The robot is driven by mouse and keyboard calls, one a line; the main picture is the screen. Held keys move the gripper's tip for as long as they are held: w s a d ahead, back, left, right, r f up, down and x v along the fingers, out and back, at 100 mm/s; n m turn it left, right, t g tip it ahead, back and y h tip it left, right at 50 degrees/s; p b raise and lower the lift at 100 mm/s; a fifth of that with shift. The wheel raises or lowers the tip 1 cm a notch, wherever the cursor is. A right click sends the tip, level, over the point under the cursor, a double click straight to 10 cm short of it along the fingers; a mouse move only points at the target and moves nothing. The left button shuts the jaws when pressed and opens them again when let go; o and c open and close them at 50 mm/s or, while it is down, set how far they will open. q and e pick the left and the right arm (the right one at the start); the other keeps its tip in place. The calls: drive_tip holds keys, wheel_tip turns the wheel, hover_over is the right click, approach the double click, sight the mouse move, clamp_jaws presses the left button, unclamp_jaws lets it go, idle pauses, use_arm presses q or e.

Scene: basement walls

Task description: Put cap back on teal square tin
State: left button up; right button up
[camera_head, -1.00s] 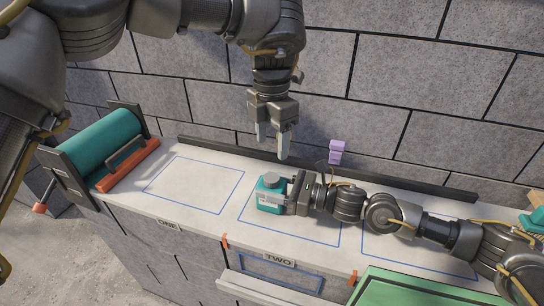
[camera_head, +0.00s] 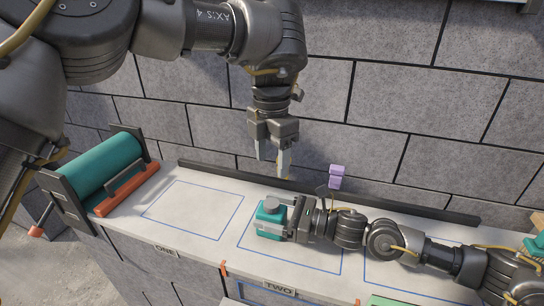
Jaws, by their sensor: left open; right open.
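The teal square tin (camera_head: 268,219) stands upright on the bench inside the blue outline above the label TWO. A round grey cap (camera_head: 271,203) sits on top of it; I cannot tell how firmly it is seated. My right gripper (camera_head: 285,218) comes in from the right, low over the bench, with its open fingers at the tin's right side, partly hiding it. Whether they touch it is unclear. My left gripper (camera_head: 273,163) points down, open and empty, above and behind the tin, clear of the cap.
A teal roller (camera_head: 100,167) in a black stand with an orange bar is at the left end. Blue outlined area ONE (camera_head: 193,211) is empty. A dark rail (camera_head: 225,174) runs along the back, with a small lilac object (camera_head: 336,176) near it. Green surfaces show at the lower right.

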drive_tip(key=b+v, duration=0.2)
drive_tip(key=v, duration=0.7)
drive_tip(key=shift+d+f, duration=0.1)
drive_tip(key=shift+v, duration=0.75)
